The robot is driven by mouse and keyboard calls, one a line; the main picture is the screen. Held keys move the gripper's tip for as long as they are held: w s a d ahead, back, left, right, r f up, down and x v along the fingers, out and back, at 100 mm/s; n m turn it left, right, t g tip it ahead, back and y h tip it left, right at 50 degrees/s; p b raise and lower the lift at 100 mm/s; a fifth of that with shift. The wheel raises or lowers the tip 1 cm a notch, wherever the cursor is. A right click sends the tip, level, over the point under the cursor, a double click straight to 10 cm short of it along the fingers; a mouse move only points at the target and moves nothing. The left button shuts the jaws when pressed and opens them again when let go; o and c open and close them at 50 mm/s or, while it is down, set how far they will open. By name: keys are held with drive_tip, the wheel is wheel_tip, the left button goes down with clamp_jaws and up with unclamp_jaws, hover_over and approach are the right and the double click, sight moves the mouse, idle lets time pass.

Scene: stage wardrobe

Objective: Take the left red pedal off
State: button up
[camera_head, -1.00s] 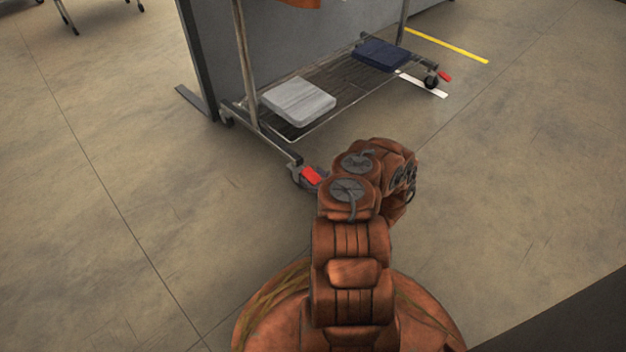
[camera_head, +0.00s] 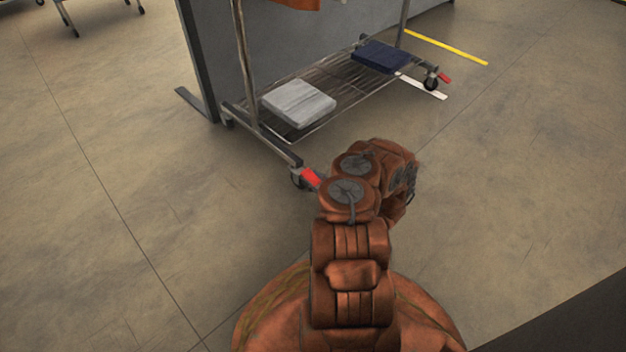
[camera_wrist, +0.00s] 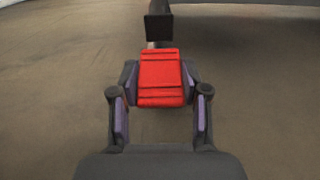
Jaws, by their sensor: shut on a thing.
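The left red pedal (camera_head: 311,177) is on the caster at the near left corner of the wheeled rack (camera_head: 262,145). In the wrist view the pedal (camera_wrist: 160,80) has a ridged red top and lies between the two fingers of my gripper (camera_wrist: 160,90), which is shut on it. A dark post (camera_wrist: 158,22) of the rack stands just beyond it. In the head view my arm hides the gripper and part of the caster. The right red pedal (camera_head: 444,77) is on the far right caster.
The rack's wire shelf carries a grey folded stack (camera_head: 298,101) and a dark blue one (camera_head: 381,56). A grey panel (camera_head: 215,65) stands behind. Yellow (camera_head: 445,45) and white (camera_head: 424,87) strips lie on the floor.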

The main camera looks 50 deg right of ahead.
drive_tip(key=shift+r, duration=0.15)
drive_tip(key=shift+w+r+g+p, duration=0.15)
drive_tip(key=shift+g+p, duration=0.3)
drive_tip(key=shift+g, duration=0.15)
drive_tip(key=shift+w+r+g+p, duration=0.15)
drive_tip(key=shift+g+p, duration=0.4)
drive_tip(key=shift+g, duration=0.35)
drive_tip(key=shift+g+p, duration=0.4)
drive_tip(key=shift+g, duration=0.9)
drive_tip(key=o, duration=1.1)
drive_tip(key=shift+o, duration=0.2)
